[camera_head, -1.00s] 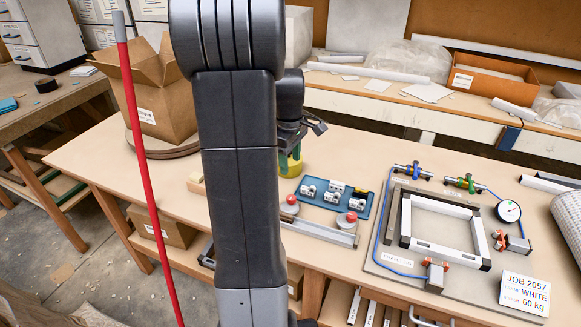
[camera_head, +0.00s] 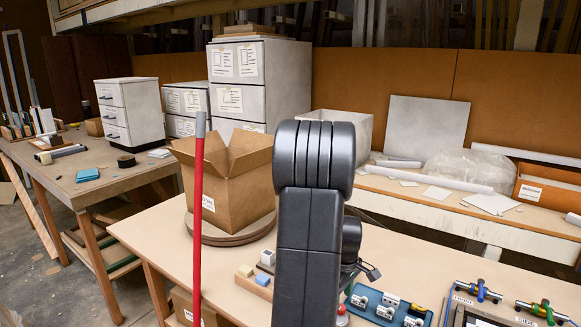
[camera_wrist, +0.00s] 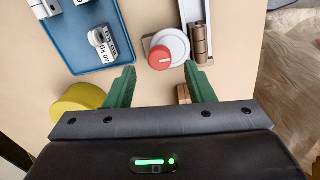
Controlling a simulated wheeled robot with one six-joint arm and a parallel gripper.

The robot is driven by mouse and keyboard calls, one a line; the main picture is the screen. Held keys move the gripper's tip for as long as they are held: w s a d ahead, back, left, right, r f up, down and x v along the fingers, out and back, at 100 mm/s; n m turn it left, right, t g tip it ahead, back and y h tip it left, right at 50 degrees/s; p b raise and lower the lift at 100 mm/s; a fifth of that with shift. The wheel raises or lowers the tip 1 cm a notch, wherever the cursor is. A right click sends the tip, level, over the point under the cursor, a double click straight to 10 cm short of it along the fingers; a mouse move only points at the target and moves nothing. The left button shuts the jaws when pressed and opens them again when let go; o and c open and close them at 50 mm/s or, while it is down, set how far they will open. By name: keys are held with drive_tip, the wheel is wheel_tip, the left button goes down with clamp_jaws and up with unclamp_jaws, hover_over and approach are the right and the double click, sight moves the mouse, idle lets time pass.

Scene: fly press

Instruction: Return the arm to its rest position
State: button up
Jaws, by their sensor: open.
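My gripper (camera_wrist: 161,78) is open and empty in the wrist view, its two green fingers apart above the tan workbench. Between and just beyond the fingertips is a round grey and white piece with a red knob (camera_wrist: 159,58). My dark arm stands upright in the middle of the head view and hides my gripper and part of the bench. The blue tray (camera_wrist: 85,52) with small white blocks is to the upper left in the wrist view; part of it also shows in the head view (camera_head: 357,310), right of my arm.
An open cardboard box (camera_head: 225,185) stands on a round turntable (camera_head: 220,236) left of my arm, behind a red pole (camera_head: 197,235). A yellow round piece (camera_wrist: 78,102) is close to the left finger. Clamps (camera_head: 478,291) lie at right. Drawer cabinets (camera_head: 260,85) stand behind.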

drive_tip(key=shift+f, duration=1.8)
drive_tip(key=shift+r, duration=0.1)
